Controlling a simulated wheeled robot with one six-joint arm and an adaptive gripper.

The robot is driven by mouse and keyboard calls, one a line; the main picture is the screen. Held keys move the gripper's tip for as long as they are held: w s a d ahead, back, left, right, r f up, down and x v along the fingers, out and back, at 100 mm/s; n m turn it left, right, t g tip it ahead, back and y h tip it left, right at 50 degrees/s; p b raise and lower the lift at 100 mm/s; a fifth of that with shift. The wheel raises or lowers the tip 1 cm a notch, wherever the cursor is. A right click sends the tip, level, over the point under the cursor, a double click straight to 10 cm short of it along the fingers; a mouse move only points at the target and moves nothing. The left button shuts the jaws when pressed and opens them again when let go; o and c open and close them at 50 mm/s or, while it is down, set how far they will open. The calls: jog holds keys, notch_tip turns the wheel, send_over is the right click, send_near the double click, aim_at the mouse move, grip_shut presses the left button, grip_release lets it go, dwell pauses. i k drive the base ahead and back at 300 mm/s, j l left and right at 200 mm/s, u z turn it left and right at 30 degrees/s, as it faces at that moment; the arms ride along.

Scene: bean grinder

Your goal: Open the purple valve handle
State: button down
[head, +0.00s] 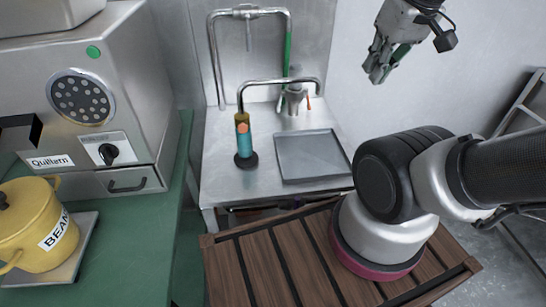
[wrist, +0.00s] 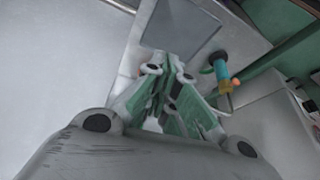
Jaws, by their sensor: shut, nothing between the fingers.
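I cannot make out a purple valve handle in either view. The sink stand holds a bent metal pipe frame (head: 213,60) and a faucet-like fitting (head: 292,98) with a small orange lever (head: 308,103). In front of them stands an upright teal cylinder (head: 244,146) with orange and yellow parts on top, under a curved spout (head: 280,81). The cylinder also shows in the wrist view (wrist: 220,68). My gripper (head: 376,74) is shut and empty, high up, right of the fittings and apart from them. Its green-padded fingers (wrist: 170,66) show together in the wrist view.
A grey tray (head: 310,155) lies on the metal stand (head: 220,185), right of the cylinder. A large grey machine (head: 130,70) and a yellow pot (head: 35,225) stand on the green counter (head: 135,240) at left. Slatted wood (head: 245,270) lies in front. Open air surrounds my gripper.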

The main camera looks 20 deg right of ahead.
aim_at(297, 199)
jog(key=l, duration=0.4)
jog(key=k+l+u, duration=0.15)
jog(key=l, duration=0.65)
jog(key=k+l+u, duration=0.1)
jog(key=l, duration=0.3)
jog(key=k+l, duration=0.15)
jog(key=l, duration=0.25)
jog(key=k+l+u, duration=0.15)
jog(key=l, duration=0.25)
jog(key=i, duration=0.05)
